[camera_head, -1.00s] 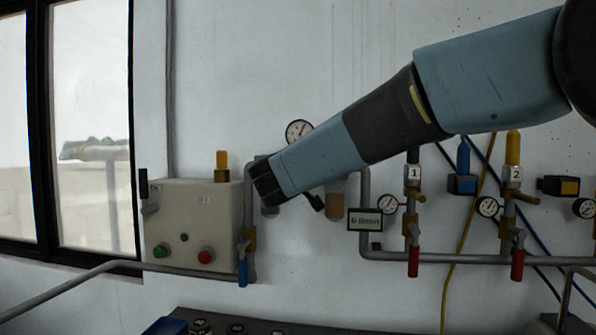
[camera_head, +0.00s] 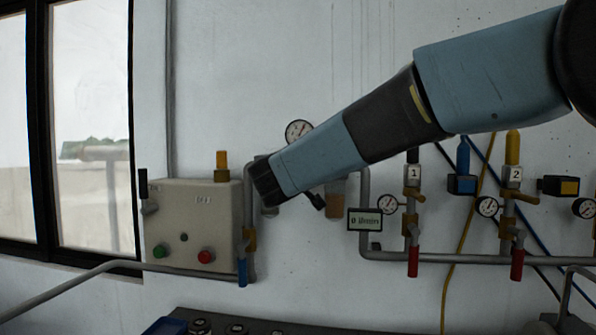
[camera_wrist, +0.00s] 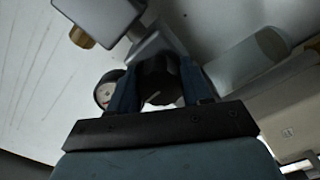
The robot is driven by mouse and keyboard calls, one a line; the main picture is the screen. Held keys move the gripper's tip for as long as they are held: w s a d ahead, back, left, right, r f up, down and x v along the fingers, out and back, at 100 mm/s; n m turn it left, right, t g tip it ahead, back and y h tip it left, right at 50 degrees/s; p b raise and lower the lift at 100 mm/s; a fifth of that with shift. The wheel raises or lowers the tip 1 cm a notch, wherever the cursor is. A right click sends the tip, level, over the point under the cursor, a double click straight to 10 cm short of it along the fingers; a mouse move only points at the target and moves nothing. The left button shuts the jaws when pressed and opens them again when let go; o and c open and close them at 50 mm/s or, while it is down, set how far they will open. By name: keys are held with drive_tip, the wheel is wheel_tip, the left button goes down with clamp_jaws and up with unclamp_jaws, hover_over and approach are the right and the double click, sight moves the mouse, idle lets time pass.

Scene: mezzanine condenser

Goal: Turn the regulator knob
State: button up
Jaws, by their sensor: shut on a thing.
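In the head view my arm's end hides the knob and my fingers. A round white gauge (camera_head: 299,132) stands just above my forearm there. A gauge (camera_wrist: 106,92) also shows left of the knob in the wrist view, with its face partly covered by a finger.
A beige control box (camera_head: 190,225) with green and red buttons is left of my wrist. A blue-handled valve (camera_head: 242,270) hangs beside it. A small display (camera_head: 365,219), pipes, and red-handled valves (camera_head: 413,262) are to the right. A grey rail (camera_head: 80,278) crosses in front.

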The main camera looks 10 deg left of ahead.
drive_tip(key=shift+f+n, duration=0.1)
drive_tip(key=shift+n, duration=0.2)
drive_tip(key=n, duration=0.4)
drive_tip(key=shift+f+n, duration=0.1)
drive_tip(key=shift+n, duration=1.4)
drive_tip(key=o, duration=1)
drive_tip(key=shift+r, duration=0.2)
drive_tip(key=s+a, duration=0.1)
drive_tip(key=s, duration=1.2)
drive_tip(key=shift+s, duration=0.4)
